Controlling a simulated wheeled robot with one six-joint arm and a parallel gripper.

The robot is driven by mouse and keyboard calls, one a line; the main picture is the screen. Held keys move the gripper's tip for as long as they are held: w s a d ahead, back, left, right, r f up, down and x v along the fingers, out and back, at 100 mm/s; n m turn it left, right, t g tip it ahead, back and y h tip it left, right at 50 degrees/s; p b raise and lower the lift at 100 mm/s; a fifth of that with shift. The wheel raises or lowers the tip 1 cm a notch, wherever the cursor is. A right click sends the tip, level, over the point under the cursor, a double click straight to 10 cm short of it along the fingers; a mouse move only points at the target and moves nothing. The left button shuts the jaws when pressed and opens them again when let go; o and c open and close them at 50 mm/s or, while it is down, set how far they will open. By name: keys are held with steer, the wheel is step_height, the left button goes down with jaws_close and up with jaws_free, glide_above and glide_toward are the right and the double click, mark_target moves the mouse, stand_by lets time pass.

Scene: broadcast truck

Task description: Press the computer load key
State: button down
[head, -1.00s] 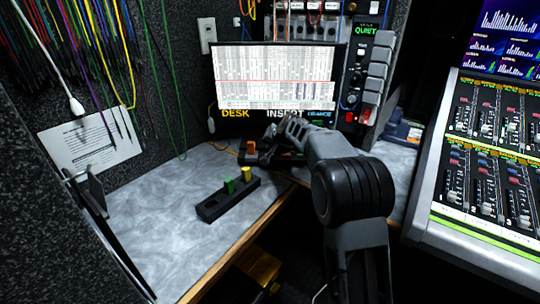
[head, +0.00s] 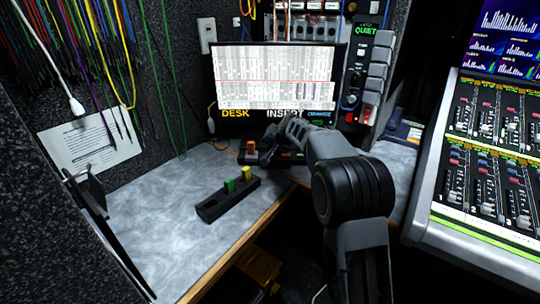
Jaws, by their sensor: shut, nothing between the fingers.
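My gripper (head: 268,151) is shut and empty. It reaches over the back of the desk, low beside a black box (head: 247,159) with an orange key (head: 250,147) on top. The gripper is just right of the orange key; whether it touches the box is hidden by my own arm. Nearer on the desk lies a black strip (head: 212,210) with a green key (head: 229,186) and a yellow key (head: 247,173) standing up. No legible label shows which one is the computer load key.
A monitor (head: 275,75) stands behind the gripper, with DESK and INSERT labels below it. A panel of grey keys (head: 377,70) is to its right. A mixing console (head: 490,160) fills the right side. The grey desktop (head: 150,220) is clear at front left.

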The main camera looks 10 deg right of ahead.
steer(key=shift+f, duration=0.15)
steer(key=shift+f+b, duration=0.25)
steer(key=shift+b, duration=0.1)
steer(key=shift+s+f+b, duration=0.15)
steer(key=shift+f+b, duration=0.4)
steer(key=shift+f, duration=0.35)
stand_by(1.0)
steer(key=shift+r, duration=0.15)
steer(key=shift+a+r+p, duration=0.1)
steer(key=shift+r+p, duration=0.65)
steer(key=shift+r, duration=0.3)
step_height(320, 180, up, 5)
steer(key=p, duration=0.4)
stand_by(0.3)
